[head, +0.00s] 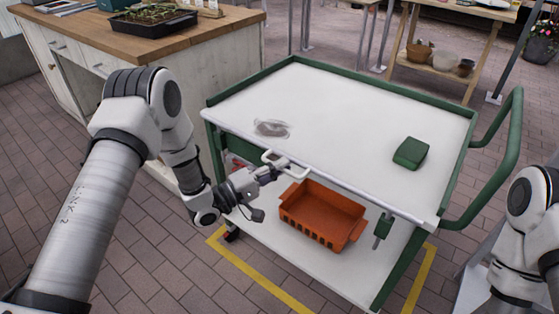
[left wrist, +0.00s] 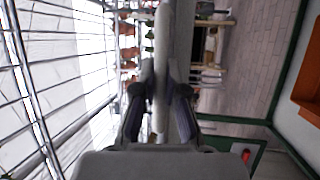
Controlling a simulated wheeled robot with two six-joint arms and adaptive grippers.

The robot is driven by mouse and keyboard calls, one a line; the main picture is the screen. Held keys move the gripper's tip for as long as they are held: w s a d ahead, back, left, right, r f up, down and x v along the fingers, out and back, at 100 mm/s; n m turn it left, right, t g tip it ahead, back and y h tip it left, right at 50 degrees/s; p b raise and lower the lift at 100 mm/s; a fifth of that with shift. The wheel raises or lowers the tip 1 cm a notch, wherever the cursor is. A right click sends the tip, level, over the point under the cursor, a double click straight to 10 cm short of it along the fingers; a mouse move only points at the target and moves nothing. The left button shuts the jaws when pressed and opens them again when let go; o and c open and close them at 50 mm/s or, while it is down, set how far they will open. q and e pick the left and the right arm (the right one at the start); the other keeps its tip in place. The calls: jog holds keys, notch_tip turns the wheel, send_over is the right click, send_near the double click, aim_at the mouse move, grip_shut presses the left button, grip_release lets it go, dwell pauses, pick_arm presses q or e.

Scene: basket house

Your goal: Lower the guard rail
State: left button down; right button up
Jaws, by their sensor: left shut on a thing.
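A green-framed cart with a white top (head: 350,110) stands in the middle of the head view. A pale guard rail (head: 345,185) runs along its near edge, with a white loop handle (head: 270,156) on its left half. My left gripper (head: 280,168) is at this handle, shut on it. In the left wrist view the white handle bar (left wrist: 162,60) passes between the two dark fingers of my left gripper (left wrist: 161,90). My right arm shows at the right edge of the head view, but its gripper is out of frame.
A green box (head: 411,153) and a clear, glassy item (head: 272,128) lie on the cart top. An orange crate (head: 322,215) is on the lower shelf. A wooden-topped cabinet (head: 130,40) stands at left.

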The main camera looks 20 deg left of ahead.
pick_arm(q)
notch_tip(320, 180, down, 2)
jog(key=shift+s+f, duration=0.1)
pick_arm(e)
jog(key=shift+f, duration=0.55)
pick_arm(q)
jog(key=c, duration=1.2)
grip_release()
jog(key=v, duration=1.1)
jog(key=shift+s+a, duration=0.25)
jog(key=shift+s, duration=0.05)
